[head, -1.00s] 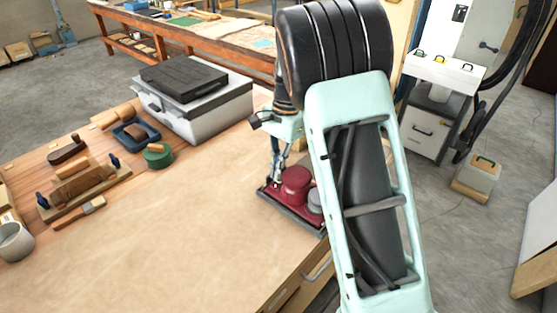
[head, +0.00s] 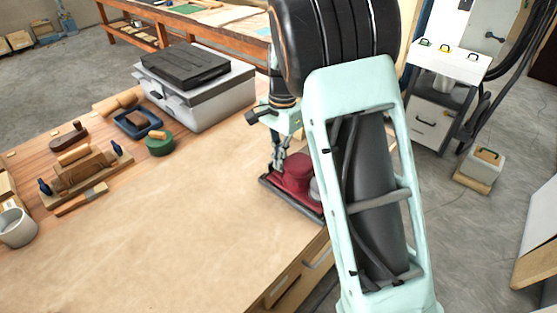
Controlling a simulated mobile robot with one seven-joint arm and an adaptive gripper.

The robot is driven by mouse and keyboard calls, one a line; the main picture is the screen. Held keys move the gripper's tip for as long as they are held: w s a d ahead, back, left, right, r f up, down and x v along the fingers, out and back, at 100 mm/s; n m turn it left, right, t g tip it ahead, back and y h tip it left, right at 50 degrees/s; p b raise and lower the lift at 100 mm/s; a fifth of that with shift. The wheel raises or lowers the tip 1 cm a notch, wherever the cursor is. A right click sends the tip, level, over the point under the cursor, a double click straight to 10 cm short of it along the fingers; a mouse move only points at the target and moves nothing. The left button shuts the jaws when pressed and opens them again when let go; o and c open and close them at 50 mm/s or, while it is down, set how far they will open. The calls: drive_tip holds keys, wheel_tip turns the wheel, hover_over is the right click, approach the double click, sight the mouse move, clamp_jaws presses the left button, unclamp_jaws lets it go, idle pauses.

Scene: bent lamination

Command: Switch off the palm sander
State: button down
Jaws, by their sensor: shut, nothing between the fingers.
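The palm sander (head: 296,173), dark red with a dark flat base, lies on the workbench (head: 165,225) near its right edge. My arm hides its right part, and its switch cannot be made out. My gripper (head: 277,166) points down at the sander's far left end, close against the red body. Its fingers are shut with nothing between them. They are small and partly hidden in the head view, so I cannot tell whether they touch the sander.
A grey case with a black lid (head: 195,88) stands at the back of the bench. A green tape roll (head: 159,145), a blue tray (head: 137,123), a wooden plane (head: 85,170) and a mug (head: 16,228) are at left. The bench middle is clear.

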drive_tip(key=shift+w+d+r, duration=0.2)
drive_tip(key=shift+w+d, duration=0.25)
wheel_tip(320, 180, up, 12)
drive_tip(key=shift+w+d, duration=0.25)
drive_tip(key=shift+w, duration=0.05)
idle(0.3)
